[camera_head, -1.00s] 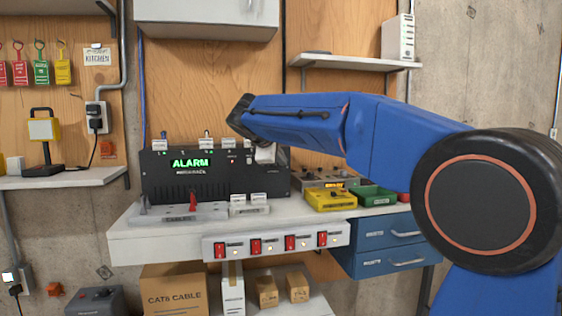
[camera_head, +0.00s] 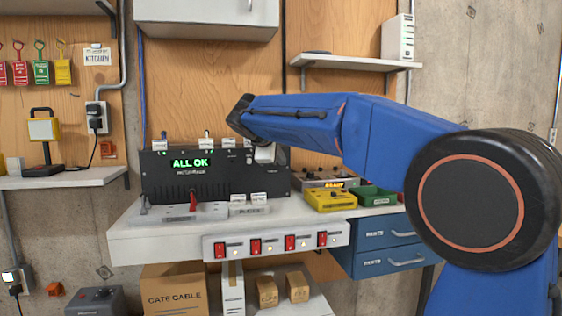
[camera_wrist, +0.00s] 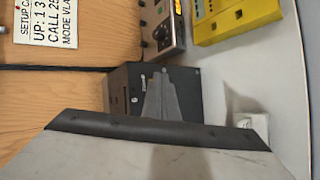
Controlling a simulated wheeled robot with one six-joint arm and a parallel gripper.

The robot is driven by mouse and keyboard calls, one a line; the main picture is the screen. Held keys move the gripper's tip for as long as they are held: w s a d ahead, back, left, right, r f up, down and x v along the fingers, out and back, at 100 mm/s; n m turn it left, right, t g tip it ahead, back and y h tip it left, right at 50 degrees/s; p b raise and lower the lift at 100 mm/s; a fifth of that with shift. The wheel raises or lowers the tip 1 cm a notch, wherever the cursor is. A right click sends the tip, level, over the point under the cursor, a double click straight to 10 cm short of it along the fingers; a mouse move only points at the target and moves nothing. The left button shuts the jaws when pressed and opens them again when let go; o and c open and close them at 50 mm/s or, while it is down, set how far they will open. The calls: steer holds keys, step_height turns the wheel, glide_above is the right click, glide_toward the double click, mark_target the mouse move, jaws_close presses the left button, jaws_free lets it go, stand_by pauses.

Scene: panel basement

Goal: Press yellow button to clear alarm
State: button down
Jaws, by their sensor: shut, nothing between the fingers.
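The black alarm box (camera_head: 215,178) stands on the white bench, its green display (camera_head: 190,163) reading "ALL OK". Small labelled controls line its top edge. I cannot make out a yellow button in either view; my wrist may hide it. My gripper is at the right part of the box; in the head view its fingertips are hidden by my blue arm. In the wrist view my gripper (camera_wrist: 164,95) is shut and empty, its grey fingers in front of the black box (camera_wrist: 195,90). I cannot tell whether they touch it.
A yellow device (camera_head: 330,200) and a green bin (camera_head: 374,195) sit on the bench to the right, before a grey unit with an amber display (camera_head: 338,182). A power strip with red switches (camera_head: 277,241) runs along the bench's front edge. A cabinet (camera_head: 207,18) hangs above.

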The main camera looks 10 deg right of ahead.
steer(key=shift+s, duration=0.75)
steer(key=shift+s, duration=0.15)
steer(key=s, duration=0.4)
steer(key=shift+s, duration=0.35)
stand_by(0.5)
